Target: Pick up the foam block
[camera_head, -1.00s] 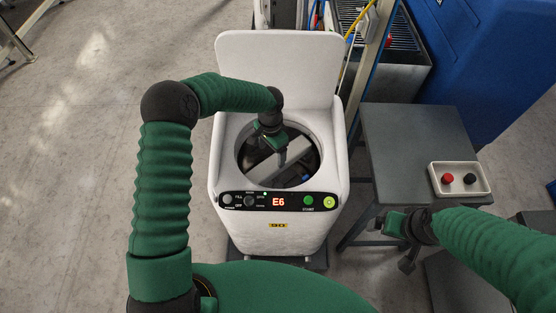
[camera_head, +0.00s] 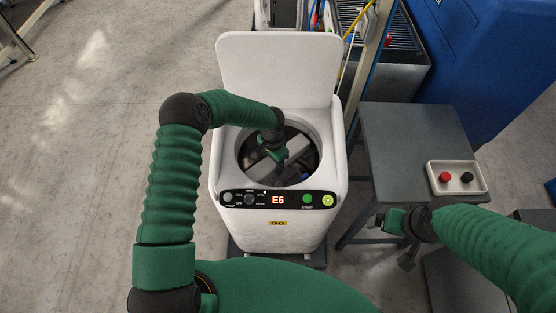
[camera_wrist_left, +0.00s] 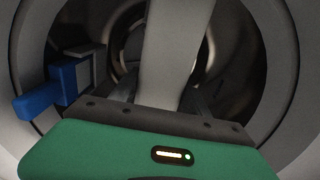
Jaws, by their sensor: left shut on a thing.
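The foam block (camera_wrist_left: 168,50) is a long pale grey bar in the left wrist view, running up from between my left gripper's jaws. In the head view the pale block (camera_head: 297,149) shows inside the round opening of a white top-loading machine (camera_head: 280,224), partly hidden by my left gripper. My left gripper (camera_head: 280,158) reaches down into the opening and is shut on the block. My right gripper (camera_head: 390,222) is out to the right, beside the grey table; its jaws are too unclear to read.
The machine's lid (camera_head: 279,70) stands open behind the opening. Its panel reads E6. A blue object (camera_wrist_left: 58,85) sits inside, left of the block. A grey table (camera_head: 400,130) at right carries a box with red and black buttons (camera_head: 465,189). Floor at left is clear.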

